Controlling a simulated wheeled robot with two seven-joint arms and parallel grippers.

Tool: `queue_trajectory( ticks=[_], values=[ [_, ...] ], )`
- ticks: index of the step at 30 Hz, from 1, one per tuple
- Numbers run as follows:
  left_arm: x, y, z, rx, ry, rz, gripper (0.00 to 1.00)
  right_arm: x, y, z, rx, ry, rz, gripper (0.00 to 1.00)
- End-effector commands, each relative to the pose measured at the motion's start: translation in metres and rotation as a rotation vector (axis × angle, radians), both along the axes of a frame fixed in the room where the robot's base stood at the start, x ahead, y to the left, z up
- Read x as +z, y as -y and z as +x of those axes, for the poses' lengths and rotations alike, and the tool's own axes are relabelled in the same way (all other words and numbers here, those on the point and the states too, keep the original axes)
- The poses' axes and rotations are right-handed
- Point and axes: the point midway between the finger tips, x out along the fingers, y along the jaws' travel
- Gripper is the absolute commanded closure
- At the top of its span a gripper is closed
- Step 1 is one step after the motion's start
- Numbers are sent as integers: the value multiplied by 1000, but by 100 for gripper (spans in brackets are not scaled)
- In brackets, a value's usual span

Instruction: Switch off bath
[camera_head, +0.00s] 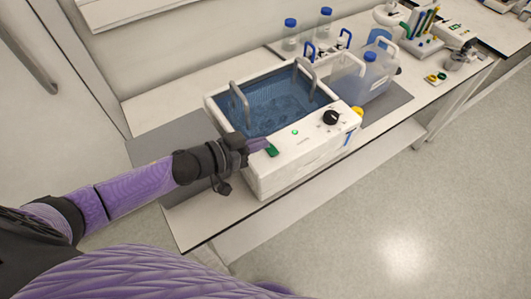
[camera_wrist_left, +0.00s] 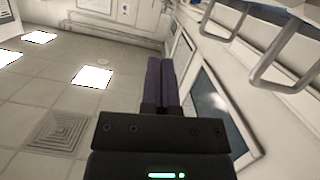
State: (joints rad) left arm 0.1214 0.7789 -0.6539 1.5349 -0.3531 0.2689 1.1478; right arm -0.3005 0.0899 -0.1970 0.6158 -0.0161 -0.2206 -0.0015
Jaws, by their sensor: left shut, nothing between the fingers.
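The bath (camera_head: 300,150) is a white box with a blue water-filled basin and grey handles, standing on the bench in the head view. Its front panel carries a green switch (camera_head: 272,150) at the left, a small green light (camera_head: 295,132) and a black knob (camera_head: 331,117). My left gripper (camera_head: 258,145) is shut and empty, with its purple fingertips at the green switch; whether they touch it I cannot tell. In the left wrist view the shut purple fingers (camera_wrist_left: 162,85) show, but the switch does not. My right gripper is not in view.
A translucent blue-tinted container (camera_head: 372,75) stands right of the bath on a grey mat (camera_head: 392,101). Blue-capped bottles (camera_head: 290,35) stand behind. A rack with pens (camera_head: 422,35) is farther right. Bare bench (camera_head: 160,105) lies left of the bath.

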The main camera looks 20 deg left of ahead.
Motion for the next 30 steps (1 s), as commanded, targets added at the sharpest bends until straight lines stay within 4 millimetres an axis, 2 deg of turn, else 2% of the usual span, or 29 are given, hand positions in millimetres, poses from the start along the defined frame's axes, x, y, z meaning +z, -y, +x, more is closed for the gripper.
queue_trajectory(
  ticks=[2, 4, 9, 22, 26, 30],
  values=[
    [-4, 11, 13, -1, 4, -1, 100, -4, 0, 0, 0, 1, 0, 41],
    [-22, 12, 10, 1, -4, -2, 100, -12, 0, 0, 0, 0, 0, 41],
    [-40, 14, 8, 1, -2, -1, 100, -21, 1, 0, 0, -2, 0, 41],
    [-44, 14, 7, 0, 3, 6, 100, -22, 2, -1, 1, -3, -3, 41],
    [-54, 17, 5, 1, 74, 95, 100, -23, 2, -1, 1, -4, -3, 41],
    [-52, 16, 6, 0, 72, 92, 100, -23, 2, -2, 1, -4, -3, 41]
  ],
)
